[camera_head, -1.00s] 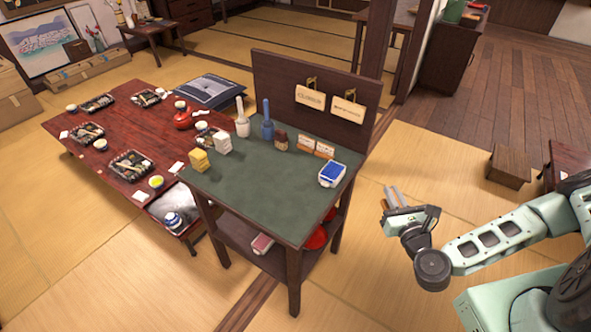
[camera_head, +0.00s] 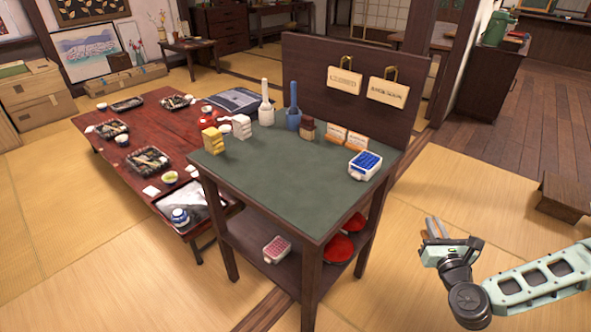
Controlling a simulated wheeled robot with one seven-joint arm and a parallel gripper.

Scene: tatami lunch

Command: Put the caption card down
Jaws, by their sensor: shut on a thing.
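My gripper (camera_head: 434,230) is at the right, over the tatami and to the right of the green-topped stand (camera_head: 270,180), apart from it. Its jaws are shut on a small, thin thing, which I take to be the caption card; it is too small and too much covered by the fingers to make out.
The stand's middle is clear. A wooden stool (camera_head: 565,197) is at right.

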